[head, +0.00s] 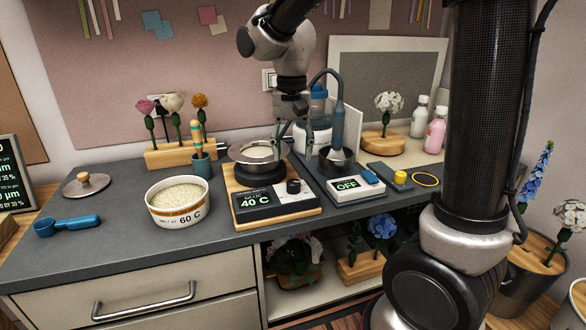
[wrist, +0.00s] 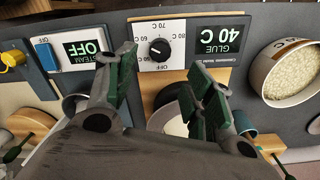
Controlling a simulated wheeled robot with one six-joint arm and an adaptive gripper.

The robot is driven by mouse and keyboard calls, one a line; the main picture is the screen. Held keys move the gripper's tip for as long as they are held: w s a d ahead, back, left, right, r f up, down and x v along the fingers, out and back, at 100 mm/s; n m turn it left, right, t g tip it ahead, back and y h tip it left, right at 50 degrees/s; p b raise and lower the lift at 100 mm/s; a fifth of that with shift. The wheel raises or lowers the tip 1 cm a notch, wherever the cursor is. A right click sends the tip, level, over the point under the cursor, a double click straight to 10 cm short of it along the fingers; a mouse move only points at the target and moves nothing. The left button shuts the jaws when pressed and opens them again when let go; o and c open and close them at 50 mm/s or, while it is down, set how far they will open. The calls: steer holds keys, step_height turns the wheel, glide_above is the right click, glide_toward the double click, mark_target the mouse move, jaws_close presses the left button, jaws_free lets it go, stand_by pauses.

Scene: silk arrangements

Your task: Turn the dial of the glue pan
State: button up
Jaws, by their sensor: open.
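The glue pan's base (head: 275,205) stands on a wooden board on the grey counter, with its metal pan (head: 256,152) behind. Its display (head: 255,201) reads GLUE 40 C. The black dial (head: 293,186) sits right of the display. In the wrist view the dial (wrist: 160,50) is on a white panel marked with temperatures such as 60, 70 and 80 C; its white mark points left in that picture. My gripper (head: 294,135) is open and empty above the back of the pan. In the wrist view my gripper's fingers (wrist: 163,68) stand apart on either side below the dial.
A bowl of pellets (head: 178,205) labelled 60 C stands left of the pan. A steamer unit (head: 345,187) reading OFF, with a blue switch, stands close on the right. A cup with a striped-handled tool (head: 202,166) is behind. The front counter edge is clear.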

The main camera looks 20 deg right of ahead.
steer(key=shift+r, duration=1.65)
steer(key=s+d+n+t, duration=0.2)
steer(key=s+d, duration=0.5)
steer(key=s, duration=0.2)
steer(key=s+d+r+n+t, duration=0.1)
steer(key=s+d+n+t, duration=0.1)
steer(key=s+d, duration=0.6)
steer(key=shift+s+r, duration=0.2)
steer(key=shift+s, duration=0.95)
